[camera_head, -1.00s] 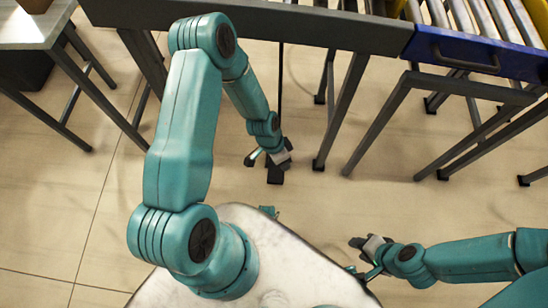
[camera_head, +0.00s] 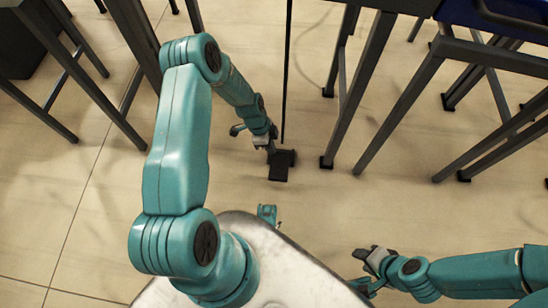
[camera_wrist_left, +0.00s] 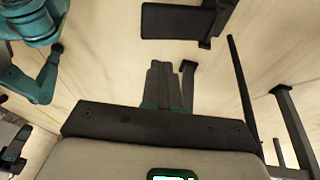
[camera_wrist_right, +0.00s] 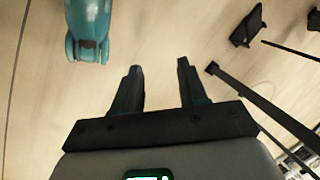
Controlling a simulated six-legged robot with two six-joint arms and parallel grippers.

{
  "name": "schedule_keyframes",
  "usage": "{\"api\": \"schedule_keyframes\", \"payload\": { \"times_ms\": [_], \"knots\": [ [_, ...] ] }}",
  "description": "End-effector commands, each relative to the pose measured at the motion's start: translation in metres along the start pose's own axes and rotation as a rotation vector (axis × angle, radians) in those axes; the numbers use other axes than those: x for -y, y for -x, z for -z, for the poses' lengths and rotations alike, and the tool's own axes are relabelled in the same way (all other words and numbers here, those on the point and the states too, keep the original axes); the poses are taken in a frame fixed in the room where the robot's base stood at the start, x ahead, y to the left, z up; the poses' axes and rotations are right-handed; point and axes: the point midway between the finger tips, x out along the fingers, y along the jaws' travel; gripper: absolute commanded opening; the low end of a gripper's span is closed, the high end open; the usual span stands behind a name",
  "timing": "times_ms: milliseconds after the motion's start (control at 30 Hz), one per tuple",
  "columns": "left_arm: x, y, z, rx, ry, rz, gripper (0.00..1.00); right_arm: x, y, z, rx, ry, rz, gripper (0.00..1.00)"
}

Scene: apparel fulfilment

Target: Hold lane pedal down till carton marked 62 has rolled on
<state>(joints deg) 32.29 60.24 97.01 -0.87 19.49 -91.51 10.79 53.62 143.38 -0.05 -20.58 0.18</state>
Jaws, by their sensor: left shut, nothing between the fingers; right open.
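The pedal (camera_head: 282,165) is a small black plate on the floor, with a thin black rod behind it. It also shows at the top of the left wrist view (camera_wrist_left: 172,22) and upper right in the right wrist view (camera_wrist_right: 247,27). My left gripper (camera_head: 271,148) is shut and empty, pointing down at the pedal's far left edge; in its wrist view the fingertips (camera_wrist_left: 170,68) appear short of the plate. Whether they touch cannot be told. My right gripper (camera_head: 361,256) is open and empty, low over bare floor, away from the pedal. No carton is in view.
Dark conveyor stand legs (camera_head: 360,90) stand right of the pedal, with part of a blue panel (camera_head: 495,18) at the top right. A dark table frame (camera_head: 60,75) stands at the left. The tiled floor (camera_head: 440,215) around the pedal is mostly clear.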

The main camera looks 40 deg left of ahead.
Motion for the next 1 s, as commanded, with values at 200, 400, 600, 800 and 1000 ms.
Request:
{"api": "schedule_keyframes", "payload": {
  "times_ms": [200,400,600,800,1000],
  "knots": [
    [-0.001,-0.048,-0.001,0.0,-0.001,-0.003,0.0,-0.009,-0.017,0.004,-0.01,-0.01,-0.001,0.42],
    [0.0,-0.091,-0.001,0.0,-0.001,-0.002,0.0,-0.016,-0.031,0.008,-0.02,-0.02,-0.002,0.42],
    [-0.006,-0.119,-0.008,0.0,0.0,-0.001,0.0,-0.021,-0.041,0.015,-0.041,-0.019,-0.002,0.42],
    [-0.009,-0.129,-0.011,0.0,0.0,0.0,0.0,-0.022,-0.044,0.02,-0.058,-0.015,-0.002,0.42],
    [-0.009,-0.129,-0.011,0.0,0.0,0.0,0.0,-0.021,-0.044,0.02,-0.06,-0.015,-0.002,0.42]
  ]
}}
